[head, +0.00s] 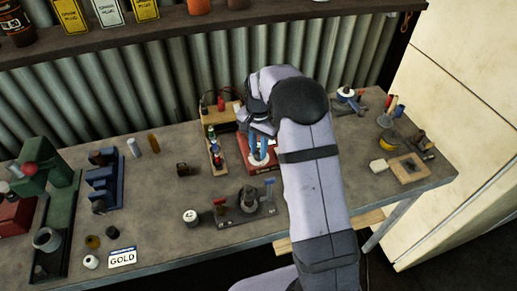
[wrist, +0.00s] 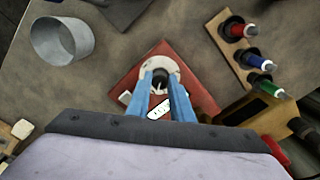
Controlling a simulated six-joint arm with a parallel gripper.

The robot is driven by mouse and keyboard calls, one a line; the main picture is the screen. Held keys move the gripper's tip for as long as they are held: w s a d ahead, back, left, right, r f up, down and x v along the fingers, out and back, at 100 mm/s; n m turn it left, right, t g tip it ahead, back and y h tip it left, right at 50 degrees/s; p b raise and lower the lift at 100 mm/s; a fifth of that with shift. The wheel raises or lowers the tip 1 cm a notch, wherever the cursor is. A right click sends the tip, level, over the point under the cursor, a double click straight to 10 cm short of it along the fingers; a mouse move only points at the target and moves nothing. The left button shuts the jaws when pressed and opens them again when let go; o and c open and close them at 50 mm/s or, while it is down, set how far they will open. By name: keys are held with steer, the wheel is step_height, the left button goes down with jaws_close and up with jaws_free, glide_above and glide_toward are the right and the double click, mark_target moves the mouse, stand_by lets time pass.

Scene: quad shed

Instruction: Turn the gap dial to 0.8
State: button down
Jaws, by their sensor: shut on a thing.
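The gap dial is a black knob (wrist: 160,76) on a pale round face (wrist: 148,56), set on a red box (wrist: 126,82). My gripper (wrist: 159,80) reaches down over the box with its two blue fingers shut on the knob. In the head view the red box (head: 262,168) stands near the middle of the bench, and my gripper (head: 258,156) is at its top. The fingers and arm hide part of the dial. The marks and the pointer are too small to read.
A holder with red, blue and green-tipped tools (wrist: 248,58) stands close beside the red box. A grey metal cup (wrist: 62,42) sits on its other side. Bare bench (head: 165,215) lies to the left.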

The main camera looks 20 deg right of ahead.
steer(key=shift+w+r, duration=0.15)
steer(key=c, duration=1.6)
jaws_free()
steer(key=shift+o, duration=0.2)
step_height(320, 180, up, 7)
steer(key=shift+b, duration=1.25)
steer(key=shift+r, duration=0.1)
